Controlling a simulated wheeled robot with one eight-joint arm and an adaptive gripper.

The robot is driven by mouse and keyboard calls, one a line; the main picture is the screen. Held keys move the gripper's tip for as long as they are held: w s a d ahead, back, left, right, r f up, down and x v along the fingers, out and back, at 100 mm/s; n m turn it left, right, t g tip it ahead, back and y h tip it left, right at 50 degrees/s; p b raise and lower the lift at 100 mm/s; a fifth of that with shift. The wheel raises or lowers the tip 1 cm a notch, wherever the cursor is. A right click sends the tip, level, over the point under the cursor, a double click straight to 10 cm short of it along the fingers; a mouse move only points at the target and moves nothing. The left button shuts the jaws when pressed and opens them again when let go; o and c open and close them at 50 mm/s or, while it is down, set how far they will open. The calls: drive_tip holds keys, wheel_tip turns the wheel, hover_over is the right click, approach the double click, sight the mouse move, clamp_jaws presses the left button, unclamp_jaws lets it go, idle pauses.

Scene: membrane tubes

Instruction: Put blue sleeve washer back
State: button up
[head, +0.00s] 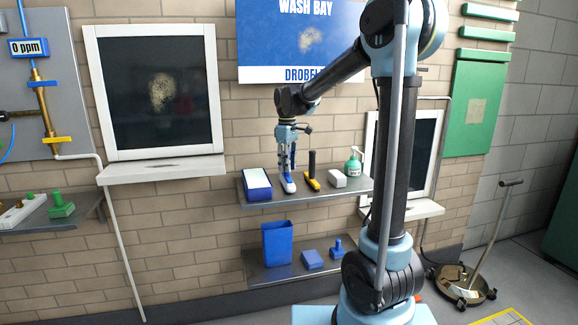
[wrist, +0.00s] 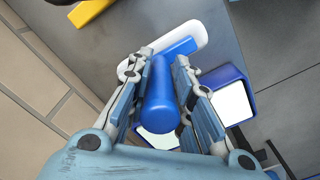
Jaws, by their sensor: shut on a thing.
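The blue sleeve washer (head: 289,185) has an upright blue handle and a white sleeve with a blue bar. It is at the upper shelf (head: 320,198), between a blue box and a yellow tool with a black handle. My gripper (head: 288,160) points down from above and is shut on the washer's handle. In the wrist view the blue handle (wrist: 158,90) stands between both fingers of my gripper (wrist: 161,66), with the white sleeve beyond it. I cannot tell whether the sleeve touches the shelf.
The blue box with a white top (head: 257,184) is just left of the washer, the yellow tool (head: 312,180) just right. A white block (head: 338,178) and green bottle (head: 353,163) stand farther right. A blue bucket (head: 277,243) and smaller blue items (head: 312,259) are on the lower shelf.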

drive_tip(key=o, duration=0.9)
drive_tip(key=shift+o, duration=0.2)
wheel_tip(320, 180, up, 12)
drive_tip(key=s+d+f+m+t, duration=0.1)
drive_tip(key=s+d+f+m, duration=0.5)
drive_tip(key=s+d, duration=0.85)
drive_tip(key=s+d+f+m, duration=0.3)
drive_tip(key=s+f, duration=0.5)
drive_tip(key=f, duration=0.2)
drive_tip(key=s+d+f+m+t, duration=0.1)
drive_tip(key=s+d+f+m, duration=0.2)
drive_tip(key=s+f, duration=0.6)
drive_tip(key=shift+d+f, duration=0.35)
drive_tip(key=shift+d, duration=0.45)
drive_tip(key=shift+s, duration=0.1)
